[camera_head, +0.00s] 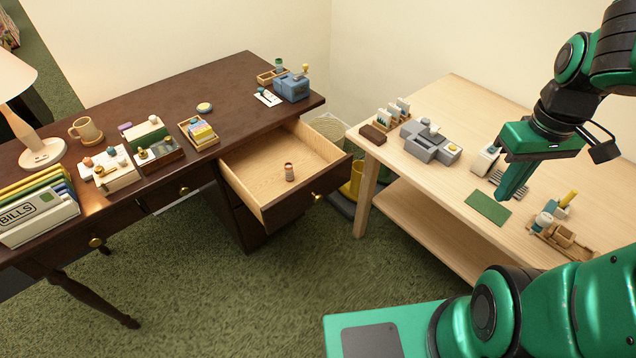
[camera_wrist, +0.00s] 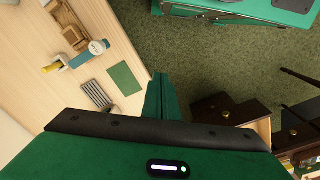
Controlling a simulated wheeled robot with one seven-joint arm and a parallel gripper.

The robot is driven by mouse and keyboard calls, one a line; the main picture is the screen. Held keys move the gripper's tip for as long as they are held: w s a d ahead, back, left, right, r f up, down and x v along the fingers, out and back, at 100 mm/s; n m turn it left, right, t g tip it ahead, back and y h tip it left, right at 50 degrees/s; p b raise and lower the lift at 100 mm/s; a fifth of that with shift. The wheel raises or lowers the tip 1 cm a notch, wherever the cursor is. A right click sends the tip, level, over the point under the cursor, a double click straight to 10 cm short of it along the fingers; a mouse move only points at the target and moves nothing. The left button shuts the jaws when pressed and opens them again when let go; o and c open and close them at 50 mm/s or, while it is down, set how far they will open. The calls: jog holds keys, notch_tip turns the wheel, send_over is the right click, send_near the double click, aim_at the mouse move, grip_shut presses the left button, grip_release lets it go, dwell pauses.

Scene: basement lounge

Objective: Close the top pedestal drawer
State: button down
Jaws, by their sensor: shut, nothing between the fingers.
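The top pedestal drawer (camera_head: 290,209) of the dark wooden desk (camera_head: 190,95) is pulled well out, showing its pale wood inside. A small cylinder (camera_head: 289,172) with a reddish-brown band stands in it near the front. The drawer has a brass knob (camera_head: 317,197) on its dark front. In the wrist view dark drawer fronts with brass knobs (camera_wrist: 226,114) show at the lower right. My green gripper (camera_head: 510,192) is shut and empty, above the light wooden table, well to the right of the drawer.
The light wooden table (camera_head: 455,95) holds a grey device (camera_head: 428,142), a green mat (camera_head: 488,208) and a wooden caddy (camera_head: 560,238). A yellow object (camera_head: 356,178) stands on the floor between desk and table. Green carpet (camera_head: 270,290) is open before the drawer.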

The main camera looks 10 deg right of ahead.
jog(key=w+a+f+n, duration=0.3)
jog(key=w+f+n, duration=0.1)
jog(key=w+n, duration=0.2)
jog(key=n+t+y, duration=0.2)
jog(key=n+y, duration=0.5)
jog(key=n, duration=1.1)
send_over(319, 196)
jog(key=shift+w+f, duration=0.1)
jog(key=shift+f, duration=9.15)
